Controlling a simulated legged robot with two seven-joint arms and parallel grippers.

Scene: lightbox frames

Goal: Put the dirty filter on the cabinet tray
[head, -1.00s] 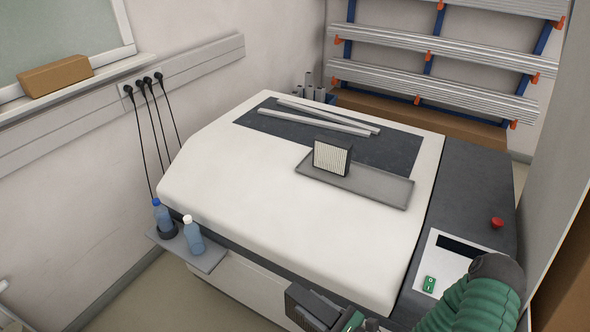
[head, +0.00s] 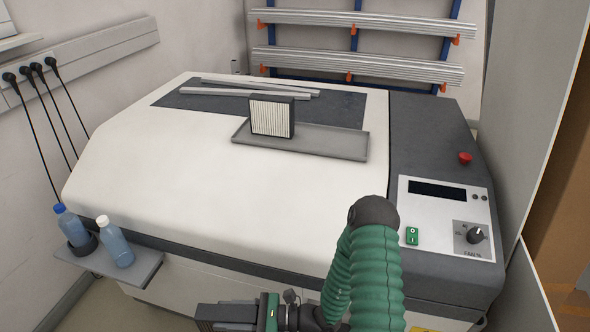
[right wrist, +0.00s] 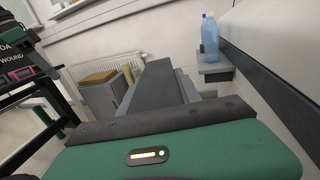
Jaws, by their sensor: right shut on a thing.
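My right gripper (head: 255,316) is low at the bottom of the head view, in front of the big white machine. It is shut on a dark grey block, which looks like the dirty filter (head: 215,314); its lower part is cut off by the picture edge. A second filter with pale pleats and a dark frame (head: 270,117) stands upright on a grey tray (head: 340,143) on top of the machine. My left gripper is not in view.
The white machine (head: 220,190) has a control panel (head: 445,218) and red button (head: 465,158) at right. Two bottles (head: 115,245) stand on a side shelf (head: 140,268). The right wrist view shows a low grey cabinet (right wrist: 103,97) by a radiator. The tray's right half is bare.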

